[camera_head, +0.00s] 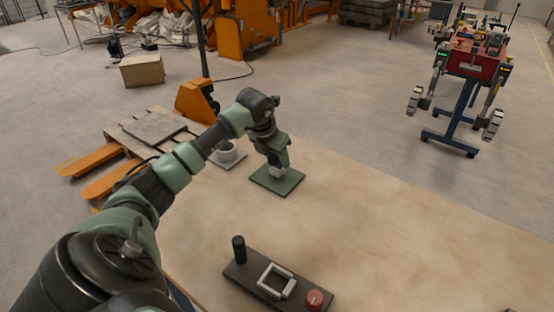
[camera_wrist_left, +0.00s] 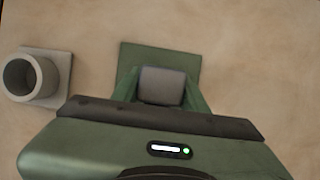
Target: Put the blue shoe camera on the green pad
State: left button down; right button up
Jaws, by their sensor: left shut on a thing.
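The green pad (camera_head: 283,184) lies flat on the sandy tabletop; it also shows in the left wrist view (camera_wrist_left: 190,60). My left gripper (camera_head: 277,172) points down over the pad, near its middle. In the left wrist view its green fingers (camera_wrist_left: 160,92) are shut on a grey, rounded block (camera_wrist_left: 162,84). No blue shows on this block, so I cannot tell for sure that it is the shoe camera. The block is low over the pad; whether it touches the pad is hidden. My right gripper is not in view.
A grey cup-like ring on a square plate (camera_head: 229,154) stands just left of the pad; the left wrist view shows it too (camera_wrist_left: 33,77). A dark control box (camera_head: 244,273) with a black knob and red button sits at the front. The table right of the pad is clear.

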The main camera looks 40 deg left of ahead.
pick_arm(q)
jog(key=shift+f, duration=0.45)
jog(key=shift+f, duration=0.15)
jog(key=c, duration=0.8)
grip_release()
jog(key=shift+o, duration=0.2)
